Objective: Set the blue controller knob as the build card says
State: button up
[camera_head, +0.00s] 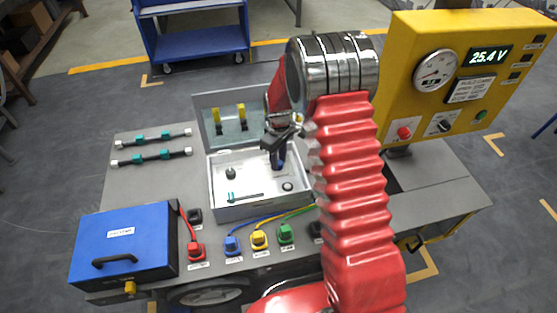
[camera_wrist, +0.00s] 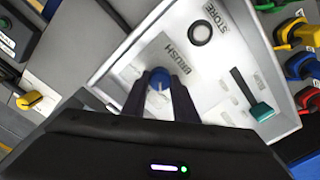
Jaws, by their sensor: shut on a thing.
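The blue controller knob (camera_wrist: 160,80) stands on the floor of a pale open box (camera_head: 258,205), beside printed lettering that reads BRUSH. A pale line shows on the knob. My gripper (camera_wrist: 161,90) comes down over the knob, with one dark finger on each side, shut on it. In the head view my gripper (camera_head: 279,152) is at the back right of the box floor, and a bit of the blue knob (camera_head: 281,165) shows beneath it.
In the box are a black knob (camera_head: 231,173), a round button (camera_head: 288,186) near STORE, and a teal-handled lever (camera_head: 231,197). The raised lid (camera_head: 228,128) carries yellow-handled parts. Coloured plugs line the front. A blue case (camera_head: 124,243) stands at left, the yellow panel (camera_head: 402,60) at right.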

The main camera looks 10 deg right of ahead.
jog(key=shift+w, duration=0.1)
jog(key=o, duration=1.1)
jog(key=shift+c, duration=0.2)
jog(key=shift+r, duration=0.1)
notch_tip(320, 180, up, 14)
jog(key=shift+f, duration=0.2)
dwell(0.4)
